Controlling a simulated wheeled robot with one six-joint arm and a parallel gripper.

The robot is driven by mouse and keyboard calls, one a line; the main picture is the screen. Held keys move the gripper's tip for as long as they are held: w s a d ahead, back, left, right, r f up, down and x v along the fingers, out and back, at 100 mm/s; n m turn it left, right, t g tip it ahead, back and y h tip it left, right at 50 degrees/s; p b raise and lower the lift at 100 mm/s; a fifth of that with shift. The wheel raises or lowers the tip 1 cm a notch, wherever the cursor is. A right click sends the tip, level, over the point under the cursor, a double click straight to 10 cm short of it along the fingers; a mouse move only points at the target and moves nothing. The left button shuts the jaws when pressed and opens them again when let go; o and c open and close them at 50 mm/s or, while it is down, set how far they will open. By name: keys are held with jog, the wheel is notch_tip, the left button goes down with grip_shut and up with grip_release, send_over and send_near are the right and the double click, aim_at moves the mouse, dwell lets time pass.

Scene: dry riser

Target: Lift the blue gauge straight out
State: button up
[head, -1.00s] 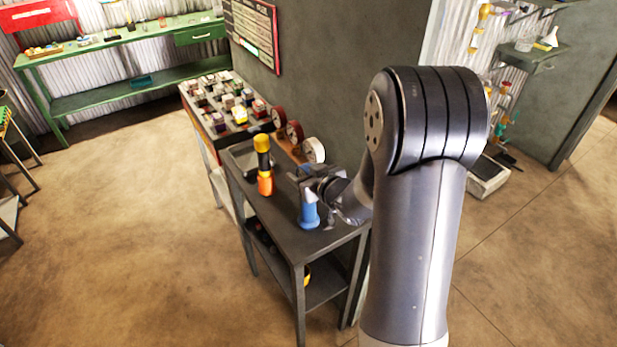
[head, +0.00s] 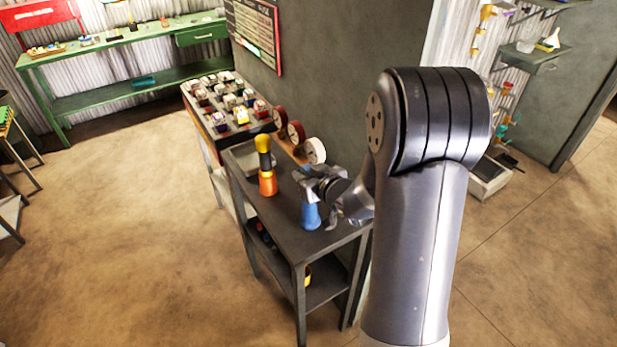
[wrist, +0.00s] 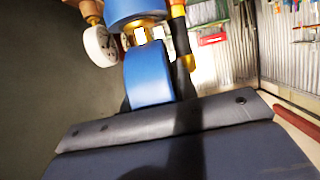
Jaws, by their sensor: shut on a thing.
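The blue gauge (head: 311,216) stands near the right end of the dark grey table (head: 292,243). It looks upright, and its lower end appears to be on the tabletop. My gripper (head: 312,188) is shut on its upper part and hides its top in the head view. In the wrist view the blue gauge (wrist: 150,78) shows close up, with a brass-coloured neck between two blue parts. The dark body of my gripper fills the bottom of that view, and the fingertips are not clear.
An orange, black and yellow tool (head: 267,168) stands just left of the gauge. Round white-faced dials (head: 316,151) sit on a wooden strip by the wall behind. A tray of small boxes (head: 215,119) lies further back.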

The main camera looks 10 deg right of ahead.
notch_tip(320, 180, up, 10)
jog(key=shift+f+p, duration=0.25)
jog(key=shift+p, duration=0.6)
jog(key=shift+s+r, duration=0.2)
jog(key=shift+r, duration=0.05)
jog(key=s+p, duration=0.1)
jog(key=s, duration=0.7)
jog(key=shift+s+r, duration=0.25)
jog(key=shift+s, duration=0.05)
jog(key=shift+a, duration=0.1)
